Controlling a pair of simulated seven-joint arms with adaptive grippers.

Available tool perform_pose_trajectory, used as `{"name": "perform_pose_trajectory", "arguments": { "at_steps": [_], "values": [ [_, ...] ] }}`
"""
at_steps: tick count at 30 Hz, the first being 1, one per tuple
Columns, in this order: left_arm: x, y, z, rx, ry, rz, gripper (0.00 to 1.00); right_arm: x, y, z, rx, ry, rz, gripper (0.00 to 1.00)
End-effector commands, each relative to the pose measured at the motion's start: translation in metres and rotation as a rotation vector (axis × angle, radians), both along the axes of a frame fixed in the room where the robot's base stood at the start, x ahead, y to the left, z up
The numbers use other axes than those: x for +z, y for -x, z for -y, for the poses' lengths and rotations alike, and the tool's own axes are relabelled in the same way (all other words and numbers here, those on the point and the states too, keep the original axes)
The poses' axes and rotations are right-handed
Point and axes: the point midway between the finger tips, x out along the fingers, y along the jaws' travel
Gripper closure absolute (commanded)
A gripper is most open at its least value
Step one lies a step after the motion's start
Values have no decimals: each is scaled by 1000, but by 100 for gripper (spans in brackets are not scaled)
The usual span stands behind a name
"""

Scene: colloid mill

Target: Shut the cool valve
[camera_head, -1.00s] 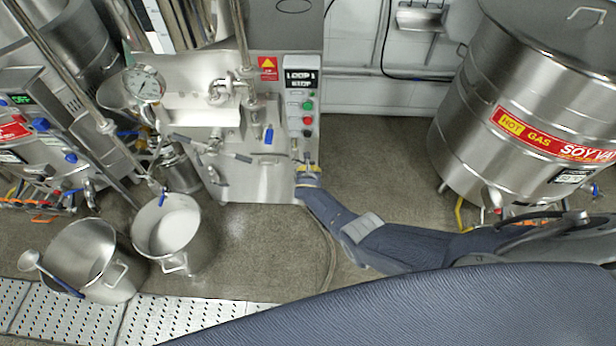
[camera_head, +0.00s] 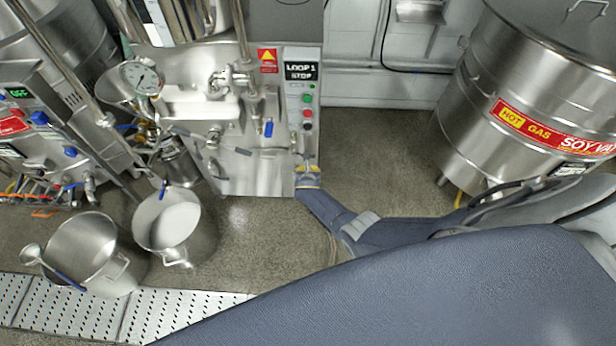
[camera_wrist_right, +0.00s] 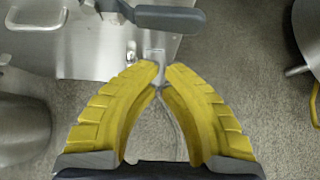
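The steel mill machine (camera_head: 225,175) stands in the middle of the head view. A blue valve handle (camera_head: 268,129) hangs upright on its front, left of the button panel. Another blue handle (camera_head: 163,190) is on the pipe above the pots. No label readable here shows which is the cool valve. My right gripper (camera_head: 308,165) is low in front of the panel, apart from both handles. In the right wrist view, its yellow fingertips (camera_wrist_right: 164,69) are nearly together, with no valve handle between them. A dark grey lever end (camera_wrist_right: 165,18) lies beyond them. My left gripper is out of view.
The LOOP 1 STOP panel (camera_head: 302,100) is above my right gripper. Two steel pots (camera_head: 85,245) stand at lower left, one with a ladle. The floor between mill and vat is clear.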

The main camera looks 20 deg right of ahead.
Motion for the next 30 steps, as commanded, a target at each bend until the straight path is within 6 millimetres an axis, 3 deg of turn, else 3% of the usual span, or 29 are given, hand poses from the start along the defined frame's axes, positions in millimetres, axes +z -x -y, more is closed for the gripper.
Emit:
{"name": "perform_pose_trajectory", "arguments": {
  "at_steps": [19, 30],
  "values": [
    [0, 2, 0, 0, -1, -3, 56, 36, 42, -17, 0, 0, 0, 100],
    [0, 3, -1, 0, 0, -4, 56, 50, 56, -24, 0, 2, 0, 100]
  ]
}}
